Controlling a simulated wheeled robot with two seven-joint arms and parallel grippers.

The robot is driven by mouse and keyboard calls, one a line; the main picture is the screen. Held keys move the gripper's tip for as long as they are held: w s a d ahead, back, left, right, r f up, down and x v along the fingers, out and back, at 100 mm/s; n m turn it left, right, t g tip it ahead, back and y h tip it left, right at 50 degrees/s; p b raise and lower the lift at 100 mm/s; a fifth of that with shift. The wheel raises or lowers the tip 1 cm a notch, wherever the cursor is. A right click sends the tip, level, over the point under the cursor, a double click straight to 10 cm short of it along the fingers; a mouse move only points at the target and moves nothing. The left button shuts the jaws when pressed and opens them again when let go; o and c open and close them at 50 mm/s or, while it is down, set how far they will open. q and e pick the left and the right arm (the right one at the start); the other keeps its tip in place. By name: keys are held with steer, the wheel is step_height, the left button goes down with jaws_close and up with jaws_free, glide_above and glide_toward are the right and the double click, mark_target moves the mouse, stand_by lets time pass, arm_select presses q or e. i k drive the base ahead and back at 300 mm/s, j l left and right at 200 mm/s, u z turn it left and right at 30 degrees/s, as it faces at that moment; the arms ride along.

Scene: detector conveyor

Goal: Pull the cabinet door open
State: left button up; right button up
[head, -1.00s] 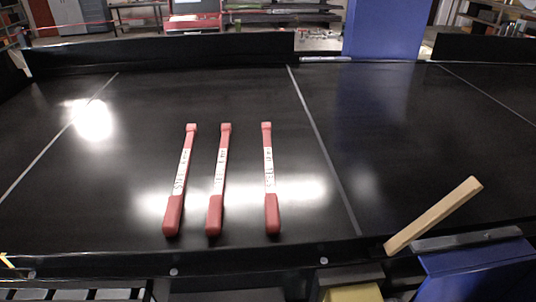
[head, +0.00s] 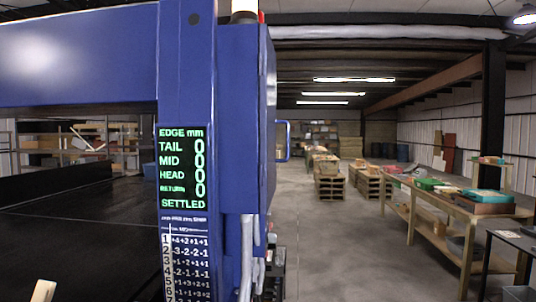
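The cabinet (head: 238,120) is a tall blue box on the right side of the blue detector frame. Its door (head: 268,120) is seen nearly edge-on, facing right, and looks shut. A blue bar handle (head: 287,141) stands out from the door to the right. Neither of my grippers is in view, so nothing is seen touching the door or handle.
A green-lettered display (head: 182,168) on the frame's post reads SETTLED, above a number chart (head: 187,262). A black conveyor (head: 90,225) lies left, with a wooden piece (head: 43,292) at the bottom. Open floor (head: 340,240) lies right, before a workbench (head: 437,215) and pallets.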

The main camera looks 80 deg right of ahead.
mark_target(267, 58)
steer(key=z, duration=0.5)
steer(key=k+l+z, duration=0.1)
steer(key=z, duration=0.4)
steer(key=l+z, duration=0.15)
steer(key=z, duration=0.35)
steer(key=l+z, duration=0.1)
steer(key=z, duration=0.4)
steer(key=l+z, duration=0.1)
steer(key=z, duration=0.4)
